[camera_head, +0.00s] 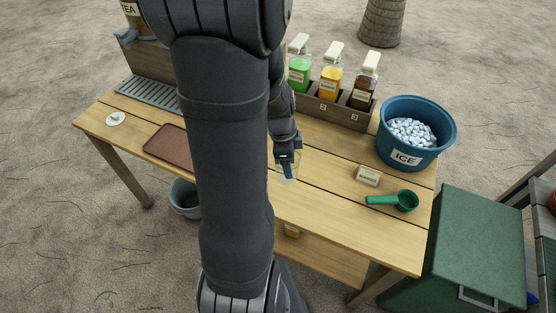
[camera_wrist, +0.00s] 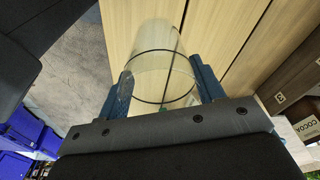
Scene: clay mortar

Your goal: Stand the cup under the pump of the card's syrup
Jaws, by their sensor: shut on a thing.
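My gripper (camera_head: 285,160) is shut on the clear cup (camera_head: 287,172), over the middle of the table. In the wrist view the cup (camera_wrist: 162,75) sits between the two blue fingers and looks empty. Three syrup bottles with pale pump tops stand in a wooden rack (camera_head: 313,99): green (camera_head: 299,75), amber (camera_head: 329,85) and dark brown (camera_head: 362,96). The cup is in front of the rack, apart from it. A small cream card (camera_head: 368,176) lies on the table at the right; its writing is too small to read. A COCOA label (camera_wrist: 306,129) shows in the wrist view.
A blue ice bucket (camera_head: 412,137) stands at the back right, with a green scoop (camera_head: 397,201) in front. A brown tray (camera_head: 172,148), a grey drip grate (camera_head: 148,92) and a small white disc (camera_head: 116,119) are on the left. My arm hides part of the table.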

